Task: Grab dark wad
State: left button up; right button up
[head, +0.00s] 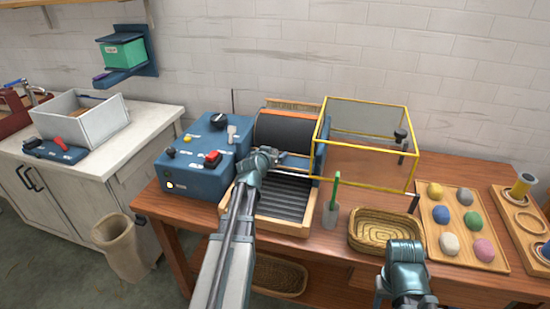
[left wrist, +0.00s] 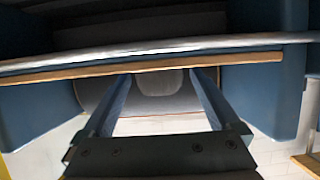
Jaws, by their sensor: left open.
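My left gripper (head: 283,154) reaches in at the front of the drum machine, under its dark roller (head: 285,132). In the left wrist view its two fingers (left wrist: 160,76) are apart. A dark grey rounded shape (left wrist: 158,82) shows between them, apparently beyond the fingertips. I cannot tell for sure whether it is the dark wad, or whether the fingers touch it. No clearly dark wad shows elsewhere in the head view. My right gripper (head: 402,288) is at the lower right, in front of the table; its fingers are not clear.
A blue control box (head: 203,165) stands left of the machine. A yellow-framed clear guard (head: 366,148) is at its right. A green-handled tool (head: 332,200), a wicker basket (head: 357,247) and a wooden tray (head: 477,262) of several coloured wads lie farther right.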

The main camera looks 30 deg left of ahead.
pick_arm(q)
jog(key=shift+s, duration=0.1)
pick_arm(e)
jog(key=shift+s+r, duration=0.1)
pick_arm(q)
jog(key=c, duration=1.4)
jog(key=shift+r, duration=0.1)
